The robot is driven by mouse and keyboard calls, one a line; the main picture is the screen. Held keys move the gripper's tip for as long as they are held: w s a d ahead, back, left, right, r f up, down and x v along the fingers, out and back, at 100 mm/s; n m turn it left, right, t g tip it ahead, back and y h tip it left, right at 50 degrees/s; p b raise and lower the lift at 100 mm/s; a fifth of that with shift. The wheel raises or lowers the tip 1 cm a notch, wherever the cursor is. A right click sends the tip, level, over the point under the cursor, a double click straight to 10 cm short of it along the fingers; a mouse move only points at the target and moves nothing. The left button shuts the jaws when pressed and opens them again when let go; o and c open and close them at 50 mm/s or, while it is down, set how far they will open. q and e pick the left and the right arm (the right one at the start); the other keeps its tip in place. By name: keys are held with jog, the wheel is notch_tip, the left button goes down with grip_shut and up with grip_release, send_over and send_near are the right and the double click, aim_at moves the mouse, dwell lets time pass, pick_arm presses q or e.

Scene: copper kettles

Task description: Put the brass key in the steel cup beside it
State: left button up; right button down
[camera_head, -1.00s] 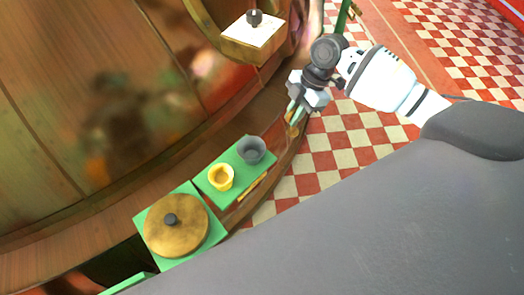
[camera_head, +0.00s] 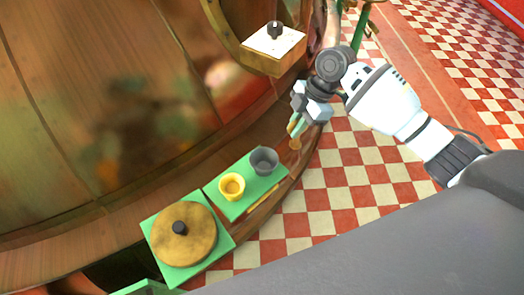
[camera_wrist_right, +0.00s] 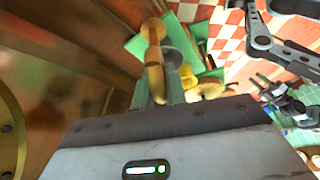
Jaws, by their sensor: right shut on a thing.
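My right gripper (camera_head: 295,124) is shut on the brass key (camera_head: 295,143), which hangs below the fingertips. In the right wrist view, the key (camera_wrist_right: 154,45) points away from the fingers (camera_wrist_right: 157,92). The steel cup (camera_head: 264,161) is grey and stands upright on a green board, left of and below the gripper in the head view. The key is apart from the cup in the head view. In the wrist view, the key partly covers the cup (camera_wrist_right: 181,52). My left gripper cannot be made out.
A yellow cup (camera_head: 231,187) stands beside the steel cup on the green board (camera_head: 215,194). A round wooden lid (camera_head: 184,240) with a dark knob lies farther left. The large copper kettle wall (camera_head: 110,110) rises behind. A white-topped box (camera_head: 274,43) juts out above.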

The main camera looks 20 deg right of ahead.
jog(key=a, duration=1)
jog(key=shift+s+d+f, duration=0.1)
jog(key=shift+f, duration=1.65)
jog(key=shift+d+f, duration=0.1)
jog(key=shift+f, duration=1.65)
jog(key=shift+f, duration=0.1)
jog(key=c, duration=1.4)
grip_release()
jog(key=shift+c, duration=0.2)
jog(key=v, duration=0.7)
jog(key=shift+d+r+p, duration=0.2)
jog(key=shift+r+p, duration=0.1)
jog(key=shift+p, duration=0.05)
